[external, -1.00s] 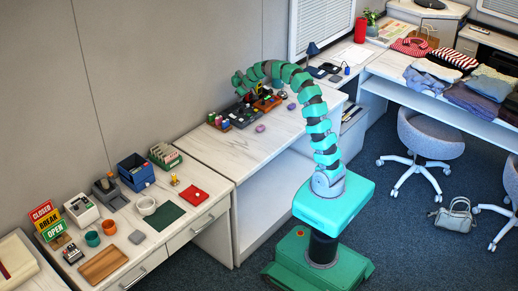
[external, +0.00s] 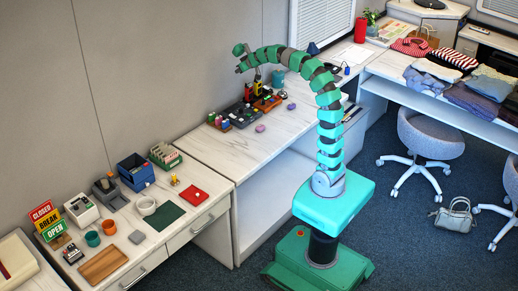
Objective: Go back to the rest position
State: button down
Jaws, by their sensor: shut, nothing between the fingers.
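My gripper (external: 240,70) is at the end of my teal, segmented arm (external: 328,112), which rises from my base and arches over to the left. The gripper hangs in the air above the back of the middle desk (external: 205,147), near the wall. It is small in this view, with its fingers close together and nothing seen between them. Below it on the desk stands a dark tray (external: 241,114) with several small coloured items. The gripper is apart from both.
Purple lumps (external: 260,128) lie in front of the trays. Folded clothes (external: 483,97) lie at right. A grey chair (external: 428,135) stands on the open floor.

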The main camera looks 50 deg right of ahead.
jog(key=s+a+r+t, duration=0.2)
jog(key=s+a+r, duration=0.1)
jog(key=s+r, duration=0.5)
jog(key=s+a+r+t, duration=0.3)
jog(key=s+r, duration=0.6)
jog(key=r, duration=0.6)
jog(key=shift+r+t, duration=0.15)
jog(key=shift+t, duration=0.15)
jog(key=shift+s, duration=0.1)
dwell(0.8)
